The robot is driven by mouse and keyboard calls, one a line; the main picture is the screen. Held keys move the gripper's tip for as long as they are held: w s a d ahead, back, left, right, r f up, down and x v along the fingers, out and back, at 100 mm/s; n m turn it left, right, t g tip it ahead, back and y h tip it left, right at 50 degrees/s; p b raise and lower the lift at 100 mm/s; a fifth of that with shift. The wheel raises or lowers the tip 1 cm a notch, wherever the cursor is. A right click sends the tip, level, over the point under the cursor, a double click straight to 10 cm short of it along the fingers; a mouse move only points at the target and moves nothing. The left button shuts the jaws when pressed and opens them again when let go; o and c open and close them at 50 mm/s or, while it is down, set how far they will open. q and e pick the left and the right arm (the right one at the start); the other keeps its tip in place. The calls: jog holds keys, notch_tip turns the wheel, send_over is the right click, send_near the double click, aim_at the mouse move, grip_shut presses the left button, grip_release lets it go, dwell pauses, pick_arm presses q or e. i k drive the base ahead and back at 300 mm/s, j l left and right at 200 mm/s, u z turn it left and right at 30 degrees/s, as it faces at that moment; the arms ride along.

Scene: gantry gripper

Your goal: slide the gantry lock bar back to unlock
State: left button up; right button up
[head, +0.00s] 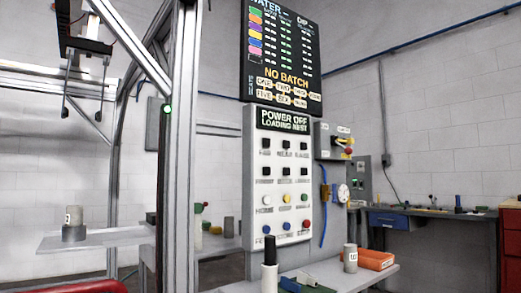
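The gantry frame (185,130) is a tall grey metal post with a diagonal brace and rails at the left. A dark gantry carriage (85,45) hangs at the upper left with thin rods pointing down. A small green light (168,109) glows on the post. I cannot tell which part is the lock bar or how it sits. Neither of my grippers shows in the head view.
A white control panel (278,185) reads "POWER OFF LOADING NEST", below a dark board (281,55) reading "NO BATCH". A grey cylinder (350,258) and an orange tray (375,260) sit on the front table. A left shelf (105,238) holds another cylinder (74,222). A workbench (430,212) stands behind right.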

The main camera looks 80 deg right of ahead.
aim_at(350, 141)
jog(key=z, duration=2.9)
